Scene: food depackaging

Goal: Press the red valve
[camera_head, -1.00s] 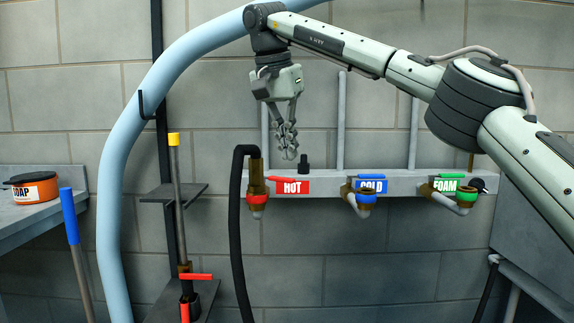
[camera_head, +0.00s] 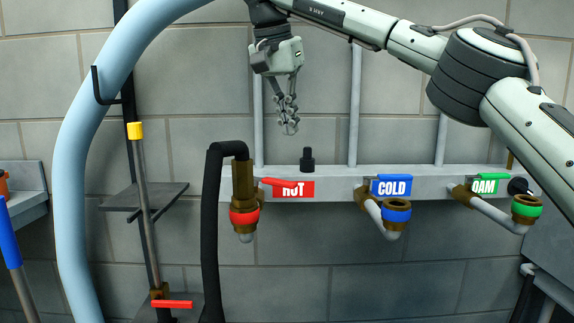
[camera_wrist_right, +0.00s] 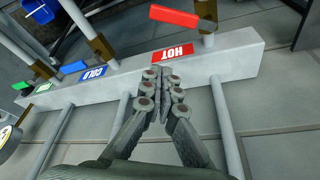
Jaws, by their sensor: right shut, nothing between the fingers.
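The red valve handle (camera_head: 279,182) sits on the HOT outlet at the left part of the grey pipe rail, just above the red HOT label (camera_head: 295,190). It also shows in the right wrist view (camera_wrist_right: 174,15), beyond my fingertips. My right gripper (camera_head: 289,128) points down above the rail, over the HOT label, shut and empty. It is apart from the valve. In the right wrist view its closed fingers (camera_wrist_right: 162,75) point toward the HOT label. My left gripper is not in view.
Blue COLD (camera_head: 392,186) and green FOAM (camera_head: 485,185) valves lie along the rail (camera_head: 335,183) to the right. A black hose (camera_head: 211,235) hangs from the HOT outlet. A black knob (camera_head: 307,160) stands on the rail near my gripper. A light blue pipe (camera_head: 85,150) curves at left.

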